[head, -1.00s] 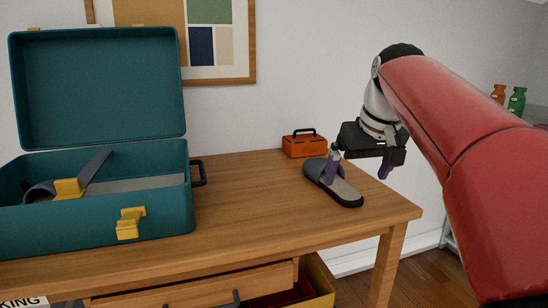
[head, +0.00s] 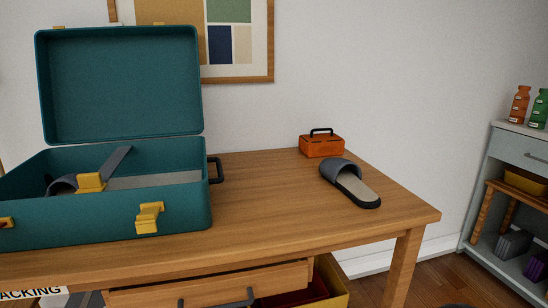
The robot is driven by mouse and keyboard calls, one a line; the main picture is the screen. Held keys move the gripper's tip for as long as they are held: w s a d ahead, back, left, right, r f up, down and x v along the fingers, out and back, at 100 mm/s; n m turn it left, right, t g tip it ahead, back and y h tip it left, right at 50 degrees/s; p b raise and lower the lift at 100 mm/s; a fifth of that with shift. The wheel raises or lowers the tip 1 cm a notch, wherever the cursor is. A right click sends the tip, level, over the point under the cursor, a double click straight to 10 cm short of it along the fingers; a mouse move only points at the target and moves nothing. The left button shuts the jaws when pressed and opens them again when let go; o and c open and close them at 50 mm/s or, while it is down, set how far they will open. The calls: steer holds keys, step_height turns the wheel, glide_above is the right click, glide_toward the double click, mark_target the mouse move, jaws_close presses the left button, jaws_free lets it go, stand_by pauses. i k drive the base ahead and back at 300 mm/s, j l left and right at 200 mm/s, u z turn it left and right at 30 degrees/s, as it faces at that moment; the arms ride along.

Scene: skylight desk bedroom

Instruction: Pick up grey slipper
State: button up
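The grey slipper (head: 349,181) lies on the right part of the wooden desk (head: 270,205), sole down. Its dark grey strap end points to the back left and its beige footbed toward the front right. Another grey strap shape (head: 64,184) shows inside the open teal case (head: 110,215) at the left, partly hidden by the case wall. My gripper is out of the picture, and nothing touches the slipper on the desk.
A small orange box (head: 321,145) with a black handle stands just behind the slipper. The desk between case and slipper is clear. A desk drawer (head: 215,285) is partly open. A grey shelf unit (head: 515,150) with bottles stands at the right.

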mark_target(67, 184)
steer(key=j+u, duration=0.15)
steer(key=u, duration=0.25)
steer(key=j+u, duration=0.1)
steer(key=u, duration=0.3)
steer(key=i+j+u, duration=0.1)
steer(key=u, duration=0.7)
steer(key=i+j+z, duration=0.45)
steer(key=j+z, duration=0.15)
steer(key=i+j+z, duration=0.15)
steer(key=j+z, duration=0.15)
steer(key=k+j, duration=0.15)
steer(key=i, duration=0.35)
steer(key=l+z, duration=0.05)
